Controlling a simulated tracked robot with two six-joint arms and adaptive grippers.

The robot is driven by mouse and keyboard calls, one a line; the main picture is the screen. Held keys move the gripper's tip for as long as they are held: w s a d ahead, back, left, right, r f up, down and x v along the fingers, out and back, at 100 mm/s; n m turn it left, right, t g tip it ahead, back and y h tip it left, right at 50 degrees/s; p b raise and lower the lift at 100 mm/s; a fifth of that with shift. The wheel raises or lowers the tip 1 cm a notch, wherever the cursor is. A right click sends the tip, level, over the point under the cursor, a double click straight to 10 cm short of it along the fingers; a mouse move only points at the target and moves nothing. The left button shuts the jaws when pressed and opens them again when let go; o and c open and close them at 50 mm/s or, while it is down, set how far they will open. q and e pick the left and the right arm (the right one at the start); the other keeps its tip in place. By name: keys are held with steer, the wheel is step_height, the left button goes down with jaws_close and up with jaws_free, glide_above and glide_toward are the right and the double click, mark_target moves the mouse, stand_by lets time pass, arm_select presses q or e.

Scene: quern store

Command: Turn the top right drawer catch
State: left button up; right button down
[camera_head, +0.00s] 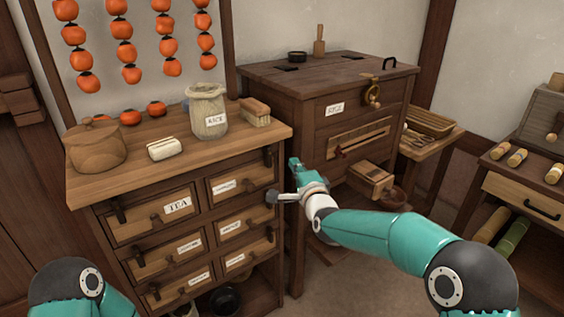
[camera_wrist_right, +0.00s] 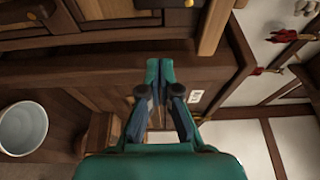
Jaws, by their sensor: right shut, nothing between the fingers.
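The small drawer cabinet (camera_head: 285,155) stands left of centre in the head view. A dark upright catch (camera_head: 268,157) sits at that drawer's upper right corner. My right gripper (camera_head: 294,164) is just right of the catch, by the cabinet's right front post, and appears apart from it. In the right wrist view my right gripper (camera_wrist_right: 160,68) has its fingers together with nothing between them. I cannot clearly pick out the catch there. My left gripper is out of view; only part of that arm shows.
A jar labelled rice (camera_head: 208,112), a round wooden pot (camera_head: 97,148) and a brush (camera_head: 255,110) stand on the cabinet top. A larger wooden chest (camera_head: 325,85) stands close behind my right gripper, with a small box (camera_head: 370,181) jutting from its front.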

mark_target(268, 157)
steer(key=w+a, duration=0.2)
steer(key=a, duration=0.1)
steer(key=shift+w+a, duration=0.25)
steer(key=shift+w, duration=0.1)
steer(key=shift+s+a, duration=0.45)
steer(key=shift+a, duration=0.1)
steer(key=shift+d, duration=0.3)
steer(key=shift+a, duration=0.3)
steer(key=shift+f+m, duration=0.1)
steer(key=shift+m, duration=0.2)
